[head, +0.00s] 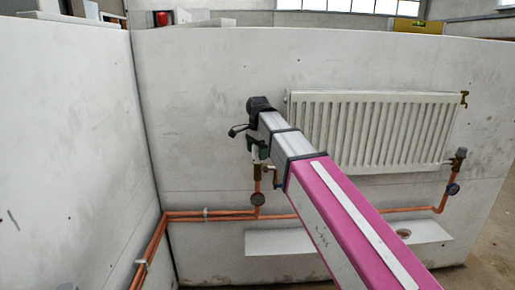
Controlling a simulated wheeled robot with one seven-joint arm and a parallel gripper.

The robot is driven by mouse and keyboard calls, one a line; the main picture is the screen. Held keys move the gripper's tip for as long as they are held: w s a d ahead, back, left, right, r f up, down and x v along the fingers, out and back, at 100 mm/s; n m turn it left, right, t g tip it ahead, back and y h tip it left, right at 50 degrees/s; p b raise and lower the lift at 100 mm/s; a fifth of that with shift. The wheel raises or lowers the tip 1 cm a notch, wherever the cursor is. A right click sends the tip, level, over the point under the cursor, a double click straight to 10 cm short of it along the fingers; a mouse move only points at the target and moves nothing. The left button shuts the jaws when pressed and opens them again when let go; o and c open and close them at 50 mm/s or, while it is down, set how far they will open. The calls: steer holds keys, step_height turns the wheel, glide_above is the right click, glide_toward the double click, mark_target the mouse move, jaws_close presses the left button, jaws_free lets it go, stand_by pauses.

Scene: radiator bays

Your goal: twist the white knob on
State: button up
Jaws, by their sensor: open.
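My arm reaches up across the wall to the left end of the white radiator (375,130). My gripper (248,143) is at its end, open, by the valve fittings there. A small white piece (256,157), perhaps the white knob, shows just below the gripper above the brass left valve (258,172). A dark green part sits beside it. The gripper and arm hide much of this spot, so I cannot tell whether the fingers touch the piece or how it sits on the valve. The right valve (455,166) carries a grey cap (461,152).
Copper pipes (185,214) run low along the wall, with a round dark gauge-like part (257,199) under the left valve. A white shelf (290,243) sticks out below the radiator, with a small round thing (403,233) on it. A side wall (65,150) closes the left.

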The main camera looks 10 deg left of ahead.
steer(key=c, duration=1.1)
steer(key=shift+o, duration=0.2)
steer(key=shift+f, duration=0.1)
steer(key=shift+f, duration=0.1)
steer(key=m, duration=0.6)
steer(key=shift+s, duration=0.1)
steer(key=m, duration=0.6)
steer(key=o, duration=1.4)
steer(key=shift+o, duration=0.2)
